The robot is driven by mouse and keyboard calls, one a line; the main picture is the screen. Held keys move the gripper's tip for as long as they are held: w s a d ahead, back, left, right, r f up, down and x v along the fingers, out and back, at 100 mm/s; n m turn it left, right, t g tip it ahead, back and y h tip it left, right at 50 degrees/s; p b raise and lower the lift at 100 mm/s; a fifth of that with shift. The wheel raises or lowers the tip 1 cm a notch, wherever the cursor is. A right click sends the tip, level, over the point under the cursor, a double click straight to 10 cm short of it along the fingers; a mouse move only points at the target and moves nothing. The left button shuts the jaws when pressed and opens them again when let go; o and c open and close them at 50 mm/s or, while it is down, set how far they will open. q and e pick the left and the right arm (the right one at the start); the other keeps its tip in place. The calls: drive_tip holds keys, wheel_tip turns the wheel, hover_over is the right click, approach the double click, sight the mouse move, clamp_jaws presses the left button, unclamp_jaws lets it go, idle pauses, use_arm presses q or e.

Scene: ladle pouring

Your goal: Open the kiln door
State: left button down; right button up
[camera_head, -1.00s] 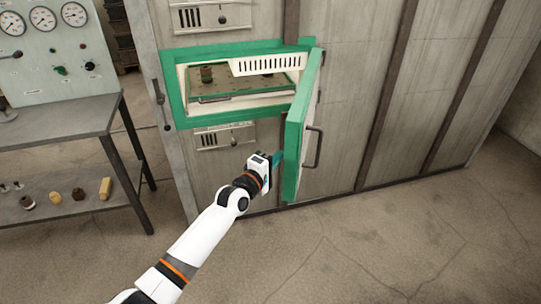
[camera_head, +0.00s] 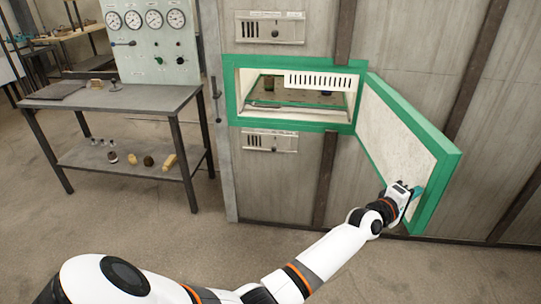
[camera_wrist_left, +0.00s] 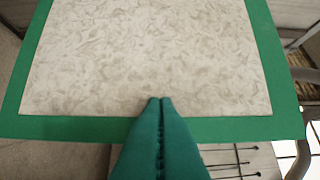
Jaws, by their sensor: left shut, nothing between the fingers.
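The kiln door (camera_head: 400,135) has a green frame and a pale inner panel. It stands swung wide open to the right of the kiln opening (camera_head: 293,92), its inner face toward me. My left gripper (camera_head: 414,194) is at the lower part of the door's inner side, near its free edge. In the left wrist view, the gripper's green fingers (camera_wrist_left: 160,110) are shut with nothing between them, in front of the green border and pale panel of the door (camera_wrist_left: 150,50). Whether they touch it I cannot tell. My right gripper is not in view.
Inside the kiln are a shelf and small dark objects (camera_head: 268,83). A metal table (camera_head: 120,97) with a gauge panel (camera_head: 150,45) stands at the left, with small items on its lower shelf. The floor in front of the kiln is open.

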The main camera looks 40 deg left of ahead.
sight(432, 197)
use_arm(q)
drive_tip(key=w+d+b, duration=0.1)
drive_tip(key=w+d, duration=0.3)
drive_tip(key=shift+d, duration=0.15)
drive_tip(key=shift+w+d+b, duration=0.4)
drive_tip(key=shift+w, duration=0.05)
drive_tip(key=shift+s, duration=0.1)
